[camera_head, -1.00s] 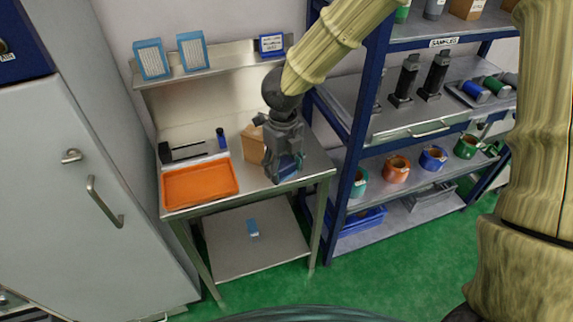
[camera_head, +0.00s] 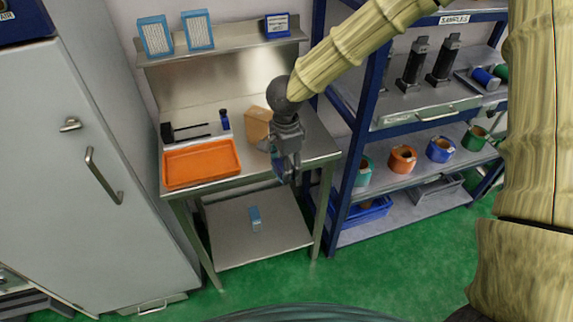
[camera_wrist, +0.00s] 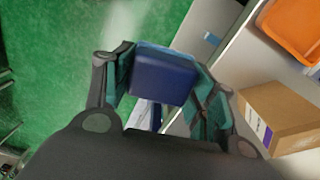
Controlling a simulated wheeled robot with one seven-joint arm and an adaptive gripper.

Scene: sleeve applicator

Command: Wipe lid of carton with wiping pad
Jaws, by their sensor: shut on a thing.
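My gripper (camera_head: 287,168) hangs at the front right edge of the steel table, and its two fingers are shut on a blue wiping pad (camera_wrist: 163,78). The pad is a dark blue block with a lighter blue edge in the wrist view. In the head view the pad is mostly hidden by the gripper. The cardboard carton (camera_head: 257,124) stands on the table just behind and left of my gripper, partly covered by it. The carton also shows in the wrist view (camera_wrist: 284,115), to the right of the fingers and apart from the pad.
An orange tray (camera_head: 201,164) lies on the table's left, with a small dark bottle (camera_head: 223,120) behind it. A blue shelf rack (camera_head: 352,150) stands close on the right. A small blue-and-white box (camera_head: 255,218) is on the lower shelf (camera_head: 280,235).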

